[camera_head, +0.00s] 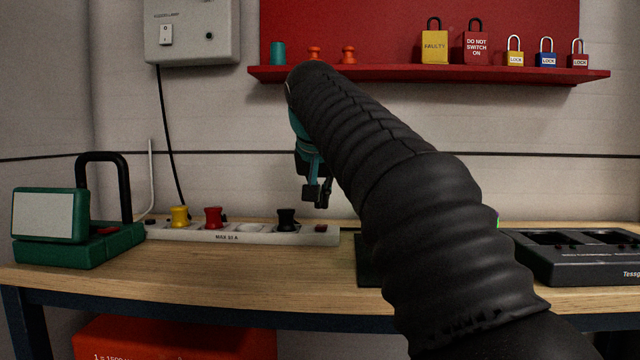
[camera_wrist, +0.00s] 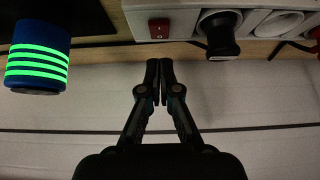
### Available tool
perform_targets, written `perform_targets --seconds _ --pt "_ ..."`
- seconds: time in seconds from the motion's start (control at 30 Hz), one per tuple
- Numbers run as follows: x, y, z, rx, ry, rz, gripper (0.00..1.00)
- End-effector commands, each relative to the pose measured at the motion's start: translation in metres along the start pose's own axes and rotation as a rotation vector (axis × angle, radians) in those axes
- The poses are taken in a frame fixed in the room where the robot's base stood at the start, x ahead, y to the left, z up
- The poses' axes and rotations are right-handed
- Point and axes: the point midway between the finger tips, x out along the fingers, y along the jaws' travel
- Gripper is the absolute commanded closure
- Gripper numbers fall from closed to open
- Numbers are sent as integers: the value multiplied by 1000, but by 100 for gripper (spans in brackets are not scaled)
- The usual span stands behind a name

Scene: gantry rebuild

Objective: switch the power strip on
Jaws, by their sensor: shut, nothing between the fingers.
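The white power strip (camera_head: 262,237) lies along the back of the workbench, holding a yellow plug (camera_head: 179,216), a red plug (camera_head: 213,217) and a black plug (camera_head: 286,219). Its red rocker switch (camera_head: 320,228) is at the right end. In the wrist view the switch (camera_wrist: 159,28) shows close up beside the black plug (camera_wrist: 219,35). My gripper (camera_head: 317,197) is shut and empty, above the strip's right end and apart from it. In the wrist view the fingertips (camera_wrist: 160,64) meet just below the switch in the picture.
A green device with a black handle (camera_head: 78,222) stands left of the strip. A black charger (camera_head: 580,257) stands at the right. A blue cylinder with glowing green bands (camera_wrist: 37,55) stands near the switch end. A red shelf (camera_head: 430,75) with padlocks hangs above.

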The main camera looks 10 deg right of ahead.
Motion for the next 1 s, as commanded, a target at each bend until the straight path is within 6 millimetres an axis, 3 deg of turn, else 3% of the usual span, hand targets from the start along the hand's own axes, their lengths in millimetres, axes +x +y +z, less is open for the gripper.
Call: perform_targets --seconds 0.03,0.23,0.73,0.97,1.0 --pt "6 0 10 -1 0 -1 100" --pt "19 0 23 -1 0 -1 100" --pt "23 0 26 0 4 -1 100" --pt "33 0 38 0 82 -2 100" --pt "27 0 32 1 77 -1 100"
